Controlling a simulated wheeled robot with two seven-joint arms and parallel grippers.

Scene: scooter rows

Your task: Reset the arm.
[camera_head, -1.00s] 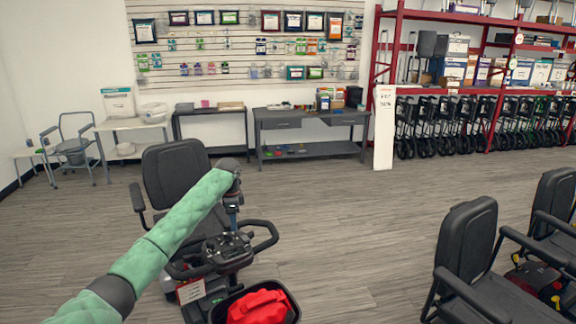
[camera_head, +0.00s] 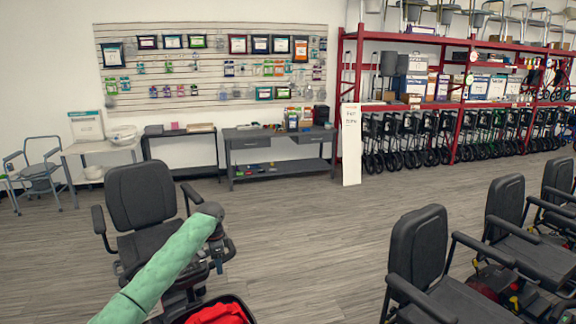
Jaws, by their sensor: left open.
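My left arm, in a green sleeve, comes in from the bottom left of the head view. It bends down at a dark wrist, and my left gripper (camera_head: 218,265) hangs below it, open. The gripper is over or beside the control head of a mobility scooter with a black seat (camera_head: 140,195). I cannot tell whether it touches the scooter. The arm hides part of the seat and the handlebar. A red thing (camera_head: 218,315) lies in the scooter's front basket at the bottom edge. My right gripper is not in view.
More black-seated scooters (camera_head: 417,245) stand in a row at the right. A grey bench (camera_head: 275,140) and a white sign post (camera_head: 351,145) stand at the back. Rollators (camera_head: 400,140) line up under red shelving (camera_head: 450,100). Bare floor (camera_head: 310,225) lies between the scooters.

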